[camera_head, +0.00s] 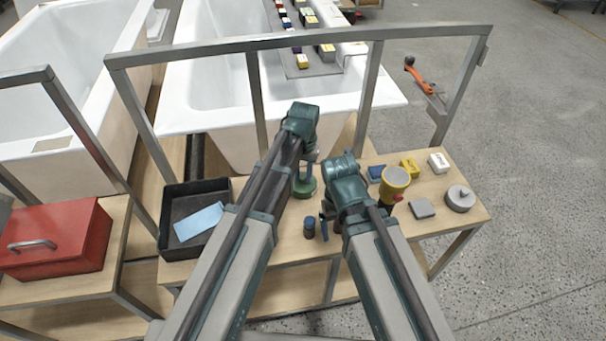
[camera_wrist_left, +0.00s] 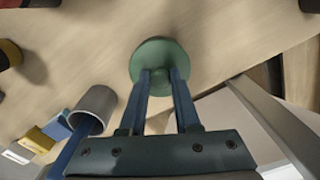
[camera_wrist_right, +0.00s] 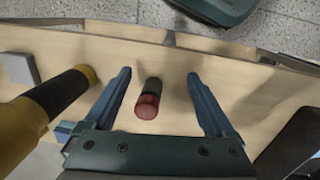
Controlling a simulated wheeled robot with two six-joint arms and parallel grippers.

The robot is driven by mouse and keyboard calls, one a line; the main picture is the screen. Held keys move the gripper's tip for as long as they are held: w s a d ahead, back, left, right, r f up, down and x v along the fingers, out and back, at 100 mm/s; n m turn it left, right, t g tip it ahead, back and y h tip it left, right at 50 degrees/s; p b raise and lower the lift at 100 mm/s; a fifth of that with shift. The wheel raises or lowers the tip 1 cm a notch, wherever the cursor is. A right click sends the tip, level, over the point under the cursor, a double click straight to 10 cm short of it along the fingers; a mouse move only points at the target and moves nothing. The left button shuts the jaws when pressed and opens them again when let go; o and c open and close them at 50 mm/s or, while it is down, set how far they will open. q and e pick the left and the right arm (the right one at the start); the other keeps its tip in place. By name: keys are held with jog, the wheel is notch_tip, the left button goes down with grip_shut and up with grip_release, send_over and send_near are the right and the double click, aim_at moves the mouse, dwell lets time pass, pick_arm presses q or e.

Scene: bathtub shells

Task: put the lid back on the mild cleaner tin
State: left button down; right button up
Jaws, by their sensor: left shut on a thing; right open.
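A round green lid (camera_wrist_left: 160,58) is between the blue fingertips of my left gripper (camera_wrist_left: 163,76), which is shut on it. The lid also shows in the head view (camera_head: 304,187), below the left wrist. A grey open-topped tin (camera_wrist_left: 97,103) stands apart from the lid, to its lower left in the left wrist view. It looks like the cleaner tin, but I see no readable label. In the head view my arms seem to hide it. My right gripper (camera_wrist_right: 160,85) is open, its fingers apart on either side of a dark cylinder with a red end (camera_wrist_right: 148,102).
A yellow tool (camera_head: 396,181) stands right of my right gripper. Blue (camera_head: 376,173), yellow (camera_head: 409,168) and white (camera_head: 438,162) boxes, a grey block (camera_head: 421,208) and a round grey piece (camera_head: 460,198) lie around it. A black tray (camera_head: 176,236) is at the left. A metal frame (camera_head: 200,52) rises behind.

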dwell(0.4)
pick_arm(q)
jog(key=shift+c, duration=0.3)
grip_release()
jog(key=shift+r+p, duration=3.55)
pick_arm(e)
notch_tip(320, 180, up, 7)
pick_arm(q)
grip_shut()
